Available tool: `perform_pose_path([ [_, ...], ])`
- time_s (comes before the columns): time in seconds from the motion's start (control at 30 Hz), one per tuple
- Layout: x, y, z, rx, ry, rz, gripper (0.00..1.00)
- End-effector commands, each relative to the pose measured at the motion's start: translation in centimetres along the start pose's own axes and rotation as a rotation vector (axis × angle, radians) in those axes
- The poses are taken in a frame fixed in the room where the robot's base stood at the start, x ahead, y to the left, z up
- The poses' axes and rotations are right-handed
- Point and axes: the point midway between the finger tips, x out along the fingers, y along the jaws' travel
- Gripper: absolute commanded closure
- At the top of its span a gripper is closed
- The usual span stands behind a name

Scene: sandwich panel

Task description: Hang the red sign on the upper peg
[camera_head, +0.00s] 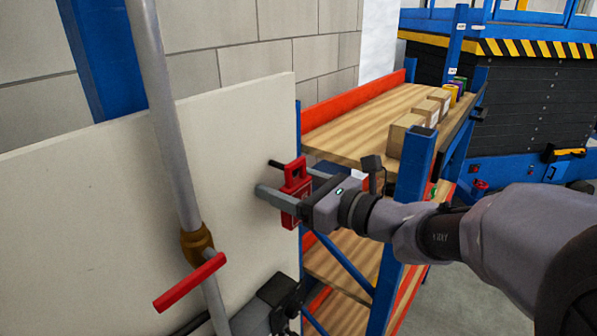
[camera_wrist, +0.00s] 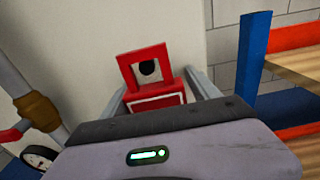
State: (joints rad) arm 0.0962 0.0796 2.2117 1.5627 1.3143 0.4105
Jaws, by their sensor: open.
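The red sign (camera_head: 293,209) is upright in front of the pale panel (camera_head: 100,220), near its right edge. In the wrist view the sign (camera_wrist: 145,58) has a square frame on top, with a dark round peg end (camera_wrist: 148,70) showing inside its opening. The black peg (camera_head: 274,163) runs from the panel toward the sign's top. I cannot tell how far it passes through, or whether the sign rests on it. My gripper (camera_head: 286,180) is open, with one finger on each side of the sign. Finger contact is unclear. No other peg is visible.
A grey pipe (camera_head: 165,110) with a brown fitting (camera_head: 197,242) and red handle (camera_head: 190,282) stands left of my gripper. A blue-and-orange rack (camera_head: 416,165) with wooden shelves and several boxes (camera_head: 406,134) is close on the right. The panel's left part is bare.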

Motion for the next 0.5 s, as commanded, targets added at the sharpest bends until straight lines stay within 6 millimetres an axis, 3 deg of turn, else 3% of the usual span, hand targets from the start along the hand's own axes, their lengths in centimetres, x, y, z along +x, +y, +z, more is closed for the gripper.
perform_pose_path([
  [0.03,0.2,0.4,-0.9,-0.003,0.019,0.011,0.15],
  [0.37,0.1,0.4,-1.0,-0.002,0.02,0.01,0.15],
  [0.5,-1.2,0.2,-1.0,-0.001,0.017,0.007,0.15],
])
